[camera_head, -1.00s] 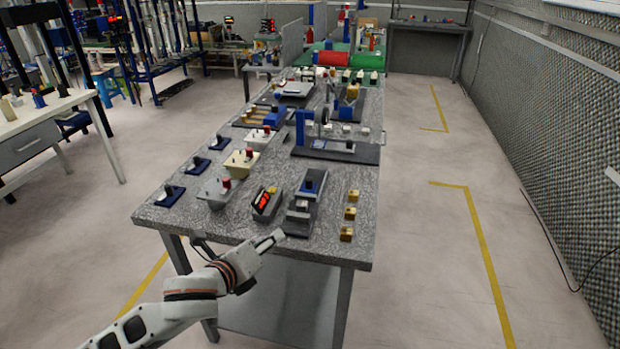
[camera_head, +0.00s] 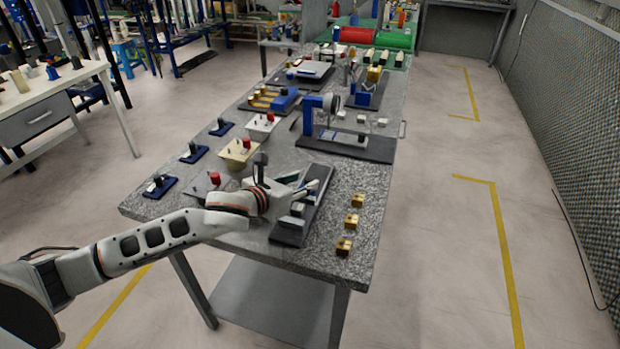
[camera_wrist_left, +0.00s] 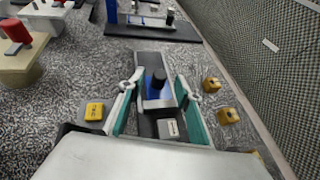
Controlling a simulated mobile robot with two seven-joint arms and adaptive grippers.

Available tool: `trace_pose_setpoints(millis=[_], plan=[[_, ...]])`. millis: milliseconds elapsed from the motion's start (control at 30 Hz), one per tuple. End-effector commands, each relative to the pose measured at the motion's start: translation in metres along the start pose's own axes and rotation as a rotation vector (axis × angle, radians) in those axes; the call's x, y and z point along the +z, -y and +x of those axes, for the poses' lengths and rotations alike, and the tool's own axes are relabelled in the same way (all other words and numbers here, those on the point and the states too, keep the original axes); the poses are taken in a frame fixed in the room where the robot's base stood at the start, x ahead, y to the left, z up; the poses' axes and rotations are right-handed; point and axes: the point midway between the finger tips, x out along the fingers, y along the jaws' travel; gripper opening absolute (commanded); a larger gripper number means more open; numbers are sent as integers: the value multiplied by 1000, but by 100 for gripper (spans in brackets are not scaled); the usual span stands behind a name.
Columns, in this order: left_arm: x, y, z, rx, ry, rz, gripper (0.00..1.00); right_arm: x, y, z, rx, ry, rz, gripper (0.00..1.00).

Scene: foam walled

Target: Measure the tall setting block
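A gauge fixture with a dark base (camera_head: 285,238) stands near the front of the grey speckled table; it also shows in the wrist view (camera_wrist_left: 151,62). On it are a blue part with a black knob (camera_wrist_left: 158,78) and a small grey block with a pale marked top (camera_wrist_left: 168,129). Three gold blocks (camera_head: 351,220) stand in a row to its right; two show clearly in the wrist view (camera_wrist_left: 228,116). I cannot tell which block is the tall one. My left gripper (camera_head: 310,187) is open above the fixture, its teal-padded fingers apart on either side of it. My right gripper is out of view.
Cream units with red knobs (camera_head: 237,150) and blue plates (camera_head: 160,187) stand to the left. A blue-framed instrument (camera_head: 308,115) stands behind the fixture. The table's right front corner is bare.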

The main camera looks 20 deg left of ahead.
Motion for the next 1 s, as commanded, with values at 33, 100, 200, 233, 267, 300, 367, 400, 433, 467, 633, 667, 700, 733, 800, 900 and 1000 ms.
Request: trace_pose_setpoints(millis=[33,100,200,233,267,300,367,400,433,467,633,667,700,733,800,900,1000], plan=[[0,1,9,-1,1,-3,34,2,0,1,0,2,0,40],[0,1,19,0,1,-2,34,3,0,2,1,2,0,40],[0,1,30,-1,1,-3,34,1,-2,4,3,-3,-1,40],[0,1,32,-1,1,-2,34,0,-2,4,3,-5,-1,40],[0,1,34,-1,1,-2,34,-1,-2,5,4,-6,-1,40],[0,0,36,0,1,-1,34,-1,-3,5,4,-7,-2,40],[0,0,38,0,1,-1,34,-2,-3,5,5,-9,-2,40],[0,0,39,0,1,-1,34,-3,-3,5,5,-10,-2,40],[0,0,39,0,1,-1,34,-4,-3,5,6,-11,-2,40],[0,0,39,0,1,-1,34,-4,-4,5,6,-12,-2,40],[0,0,39,-1,0,-1,34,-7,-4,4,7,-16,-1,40],[0,0,39,-1,0,-1,26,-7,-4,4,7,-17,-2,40],[0,0,39,-1,0,-1,16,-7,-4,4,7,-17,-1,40],[0,0,39,-1,0,-1,8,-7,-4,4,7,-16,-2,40],[0,0,39,-1,0,-1,1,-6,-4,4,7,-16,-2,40],[0,0,39,-1,0,-1,1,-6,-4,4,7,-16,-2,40],[-1,1,34,0,-2,0,1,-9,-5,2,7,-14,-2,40]])
